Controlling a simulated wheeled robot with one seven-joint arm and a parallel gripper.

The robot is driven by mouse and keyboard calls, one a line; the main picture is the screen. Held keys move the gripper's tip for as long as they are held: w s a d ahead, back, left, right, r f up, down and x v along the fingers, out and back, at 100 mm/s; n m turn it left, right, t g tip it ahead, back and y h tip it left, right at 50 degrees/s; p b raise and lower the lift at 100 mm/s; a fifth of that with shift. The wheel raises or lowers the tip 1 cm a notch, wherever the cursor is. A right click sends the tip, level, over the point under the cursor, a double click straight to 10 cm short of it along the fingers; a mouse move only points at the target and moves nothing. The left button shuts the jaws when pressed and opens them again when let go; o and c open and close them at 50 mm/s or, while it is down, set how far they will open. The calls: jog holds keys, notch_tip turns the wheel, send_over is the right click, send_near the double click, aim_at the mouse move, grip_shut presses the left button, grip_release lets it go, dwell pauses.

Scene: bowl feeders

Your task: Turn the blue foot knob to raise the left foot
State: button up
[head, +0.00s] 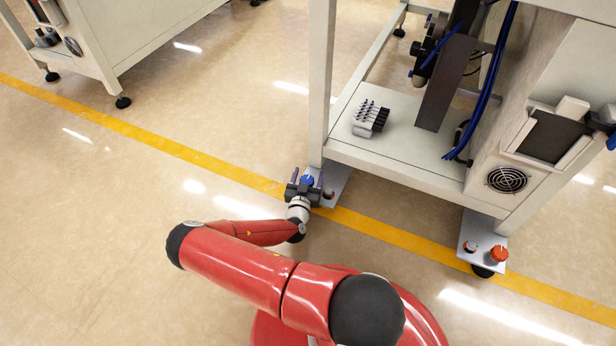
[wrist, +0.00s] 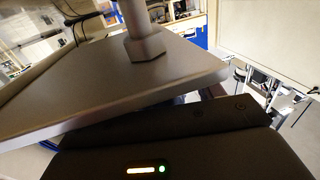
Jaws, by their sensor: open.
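The blue foot knob (head: 308,180) is small in the head view, at the left foot plate (head: 338,178) of the machine. My gripper (head: 307,177) is open there, with one finger on each side of the knob. Whether the fingers touch it is too small to tell. In the wrist view a grey plate (wrist: 110,85) with a hex nut and post (wrist: 145,45) fills the middle, above the dark gripper body. The blue knob cannot be made out in the wrist view.
The machine frame (head: 400,160) rises just behind the left foot. A right foot plate (head: 480,232) carries an orange-red knob (head: 498,253). A yellow floor line (head: 150,130) passes by the feet. Open floor lies to the left, and another machine (head: 130,40) stands at the far left.

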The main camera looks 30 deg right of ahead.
jog(key=shift+w+d, duration=0.1)
jog(key=c, duration=1)
jog(key=shift+f, duration=0.1)
jog(key=shift+m+g+h+b, duration=0.7)
jog(key=shift+m+g+h, duration=0.4)
jog(key=shift+s+d+m+g+h, duration=0.2)
jog(key=shift+m+g+h, duration=0.6)
jog(key=shift+g, duration=0.3)
jog(key=m+g, duration=0.1)
jog(key=m+g+h, duration=0.1)
jog(key=g, duration=0.1)
jog(key=m+g+h, duration=0.1)
jog(key=shift+s+d+g, duration=0.15)
jog(key=shift+s+g, duration=0.15)
jog(key=shift+s+m+g+h, duration=0.2)
jog(key=shift+m+g, duration=0.6)
jog(key=shift+g, duration=0.35)
jog(key=shift+s+m+g+h, duration=0.1)
jog(key=shift+m+g+h, duration=0.1)
jog(key=shift+m+g, duration=0.8)
jog(key=shift+g, duration=0.35)
